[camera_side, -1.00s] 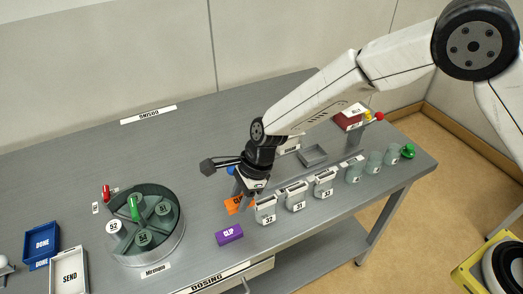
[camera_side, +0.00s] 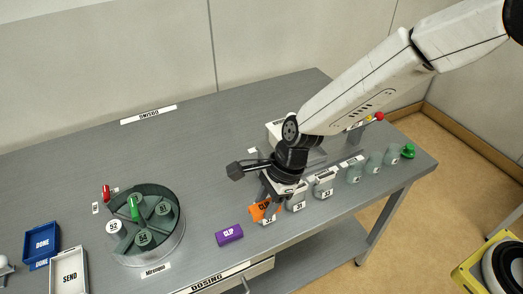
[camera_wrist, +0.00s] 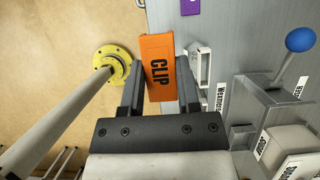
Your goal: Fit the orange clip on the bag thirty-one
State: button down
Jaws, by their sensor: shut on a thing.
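The orange clip (camera_side: 262,211) is between the fingers of my gripper (camera_side: 266,203), which is shut on it. In the wrist view the fingers (camera_wrist: 161,88) grip the clip (camera_wrist: 158,66), its CLIP lettering showing. In the side view the clip overlaps the bag marked 32, which is mostly hidden; I cannot tell whether they touch. The bag that appears to be marked 31 (camera_side: 298,203) stands just right of the gripper, its upper part partly covered.
The bag marked 33 (camera_side: 324,187) and several green-grey cups (camera_side: 373,163) continue the row to the right. A purple clip (camera_side: 229,234) lies at the left front. The carousel (camera_side: 147,225) is farther left. A blue-knobbed lever (camera_wrist: 300,40) stands right in the wrist view.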

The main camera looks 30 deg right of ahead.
jog(key=shift+d, duration=0.1)
dwell(0.3)
jog(key=w+d, duration=0.2)
jog(key=d, duration=0.2)
jog(key=w+d, duration=0.2)
jog(key=d, duration=0.2)
jog(key=w+d, duration=0.2)
jog(key=d, duration=0.2)
jog(key=shift+d+f, duration=0.1)
jog(key=shift+f, duration=0.25)
jog(key=shift+f, duration=0.15)
jog(key=shift+f, duration=1.75)
jog(key=shift+f, duration=1.05)
dwell(1.9)
grip_release()
dwell(0.5)
